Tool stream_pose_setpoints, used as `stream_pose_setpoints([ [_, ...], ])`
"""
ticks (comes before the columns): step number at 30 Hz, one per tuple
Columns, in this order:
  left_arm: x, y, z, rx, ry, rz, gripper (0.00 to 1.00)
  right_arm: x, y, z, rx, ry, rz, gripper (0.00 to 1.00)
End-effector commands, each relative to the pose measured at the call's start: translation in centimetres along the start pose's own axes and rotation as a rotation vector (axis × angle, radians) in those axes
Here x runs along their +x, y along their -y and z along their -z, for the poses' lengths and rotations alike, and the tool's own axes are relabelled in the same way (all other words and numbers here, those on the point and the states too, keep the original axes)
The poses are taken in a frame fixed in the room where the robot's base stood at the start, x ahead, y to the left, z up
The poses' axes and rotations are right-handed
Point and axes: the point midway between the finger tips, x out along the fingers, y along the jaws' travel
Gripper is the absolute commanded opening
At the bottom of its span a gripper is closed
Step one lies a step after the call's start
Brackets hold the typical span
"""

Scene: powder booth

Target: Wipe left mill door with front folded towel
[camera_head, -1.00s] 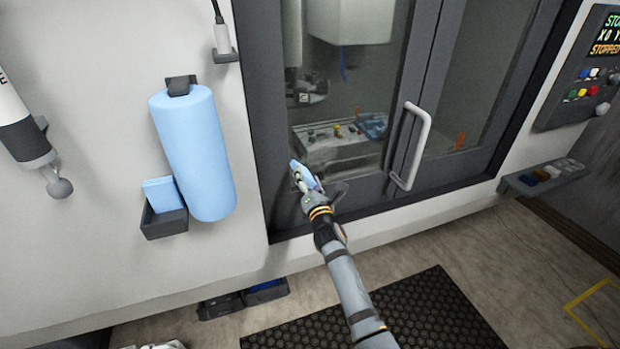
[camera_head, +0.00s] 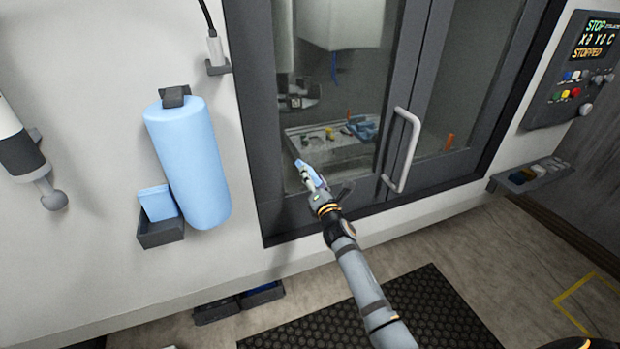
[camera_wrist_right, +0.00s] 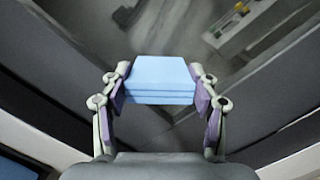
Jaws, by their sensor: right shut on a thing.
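The left mill door (camera_head: 270,110) has a dark grey frame around a glass pane and stands shut in the head view. My right gripper (camera_head: 310,180) is at the lower part of this door, in front of the glass. It is shut on a folded blue towel (camera_wrist_right: 160,78), which sits between both fingers in the right wrist view. The towel also shows in the head view (camera_head: 308,171), close to the glass. I cannot tell whether it touches the glass. My left gripper is out of view.
A white door handle (camera_head: 405,150) stands out right of my right gripper. A blue roll (camera_head: 188,163) hangs on the wall at left, beside a small dark holder (camera_head: 160,233) with another folded blue towel (camera_head: 157,203). A control panel (camera_head: 580,72) is at right.

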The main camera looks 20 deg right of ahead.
Motion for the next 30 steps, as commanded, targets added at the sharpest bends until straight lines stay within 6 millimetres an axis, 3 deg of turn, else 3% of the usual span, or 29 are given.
stream_pose_setpoints([
  [7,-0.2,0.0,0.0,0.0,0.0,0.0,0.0,0.5,1.7,-1.9,-0.004,0.001,0.0,0.36],
  [30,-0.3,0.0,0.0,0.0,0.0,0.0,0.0,0.6,4.7,-4.8,-0.001,0.001,0.001,0.36],
])
